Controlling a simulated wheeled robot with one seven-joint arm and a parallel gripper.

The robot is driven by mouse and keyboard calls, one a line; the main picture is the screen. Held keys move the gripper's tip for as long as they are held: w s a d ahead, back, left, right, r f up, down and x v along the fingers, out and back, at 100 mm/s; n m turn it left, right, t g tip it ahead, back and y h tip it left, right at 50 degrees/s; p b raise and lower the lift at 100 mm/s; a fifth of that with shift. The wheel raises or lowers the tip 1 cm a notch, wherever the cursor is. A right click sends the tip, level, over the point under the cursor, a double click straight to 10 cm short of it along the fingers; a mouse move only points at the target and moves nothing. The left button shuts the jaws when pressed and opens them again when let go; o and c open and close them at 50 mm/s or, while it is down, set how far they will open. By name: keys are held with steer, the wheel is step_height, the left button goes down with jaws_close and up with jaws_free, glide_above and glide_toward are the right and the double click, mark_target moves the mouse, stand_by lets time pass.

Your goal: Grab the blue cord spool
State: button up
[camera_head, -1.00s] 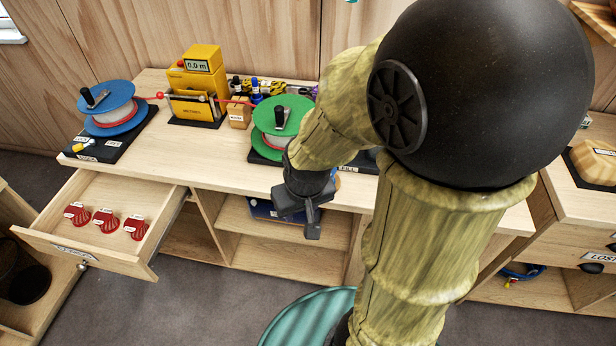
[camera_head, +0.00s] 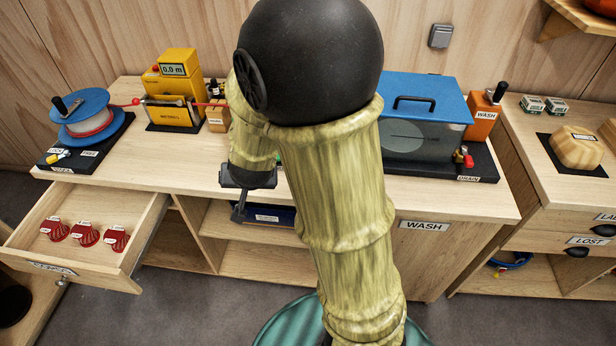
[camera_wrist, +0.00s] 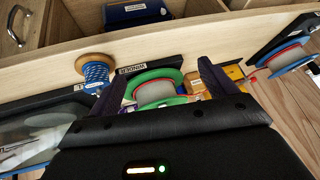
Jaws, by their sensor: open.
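The blue cord spool (camera_wrist: 96,72), a small wooden-ended spool wound with blue cord, stands near the bench's front edge in the wrist view, left of my fingers and apart from them. In the head view it does not show; my arm covers that part of the bench. My gripper (camera_head: 240,205) is in front of the bench edge in the head view, fingers pointing down. In the wrist view my gripper (camera_wrist: 163,80) is open and empty, with the green reel (camera_wrist: 157,90) seen between its fingers.
A large blue-flanged reel (camera_head: 83,116) stands at the bench's left end, beside a yellow meter (camera_head: 175,90). An open drawer (camera_head: 140,262) with red pieces juts out below. A blue-lidded wash tank (camera_head: 420,100) stands right of my arm. A shelf lies under the bench.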

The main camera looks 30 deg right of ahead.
steer(key=w+d+f+m+t+h+b, duration=0.1)
steer(key=w+d+f+m+h+b, duration=0.1)
steer(key=w+d+f+m+h, duration=0.25)
steer(key=s+m+g+h, duration=0.1)
steer(key=h, duration=0.1)
steer(key=s+m+g+h+b, duration=0.1)
steer(key=m+h, duration=0.1)
steer(key=h, duration=0.1)
steer(key=s+d+m+g+h, duration=0.1)
steer(key=m+h, duration=0.1)
steer(key=h, duration=0.1)
steer(key=shift+s, duration=0.4)
steer(key=x, duration=1.2)
steer(key=shift+d+f+b, duration=0.1)
steer(key=shift+f+b, duration=0.15)
steer(key=shift+b, duration=0.15)
steer(key=shift+w+x, duration=0.15)
steer(key=shift+x, duration=1.15)
steer(key=shift+w+x, duration=0.1)
steer(key=shift+x, duration=1.2)
steer(key=shift+f, duration=0.15)
